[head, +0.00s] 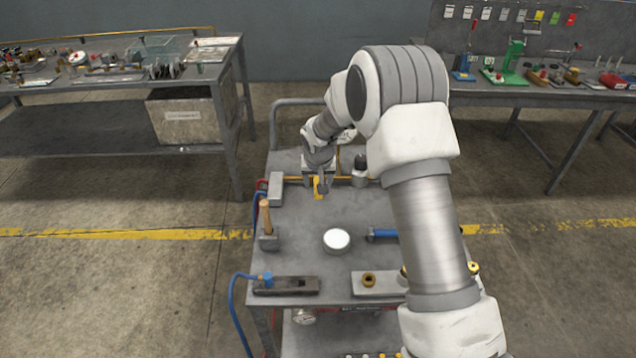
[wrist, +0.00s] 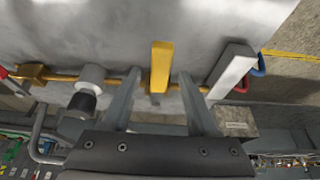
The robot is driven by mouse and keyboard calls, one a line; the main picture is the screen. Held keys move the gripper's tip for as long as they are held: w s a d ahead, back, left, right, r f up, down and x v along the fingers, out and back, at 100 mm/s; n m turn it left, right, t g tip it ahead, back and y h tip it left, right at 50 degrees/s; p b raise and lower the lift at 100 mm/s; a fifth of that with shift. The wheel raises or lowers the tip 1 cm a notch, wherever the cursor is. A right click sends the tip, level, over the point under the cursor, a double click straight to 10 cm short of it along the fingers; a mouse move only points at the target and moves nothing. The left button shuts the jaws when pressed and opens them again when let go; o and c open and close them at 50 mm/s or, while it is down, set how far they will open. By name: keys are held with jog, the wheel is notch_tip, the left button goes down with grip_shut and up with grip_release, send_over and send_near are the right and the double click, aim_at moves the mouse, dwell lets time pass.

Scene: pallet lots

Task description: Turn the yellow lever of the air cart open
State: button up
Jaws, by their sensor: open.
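The yellow lever (head: 318,190) sits on a brass pipe (head: 343,178) at the far side of the grey air cart top (head: 300,215). In the wrist view the lever (wrist: 161,62) stands upright in the picture, square to the pipe (wrist: 60,78). My gripper (wrist: 159,74) is open, with one finger on each side of the lever and a visible gap to both. In the head view my gripper (head: 321,184) is at the lever and partly hides it and the pipe.
A grey block (head: 276,187) is left of the lever, and a dark-topped fitting (head: 360,168) is to the right. Workbenches stand behind on both sides.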

jog(key=shift+f, duration=0.2)
grip_shut()
dwell(1.4)
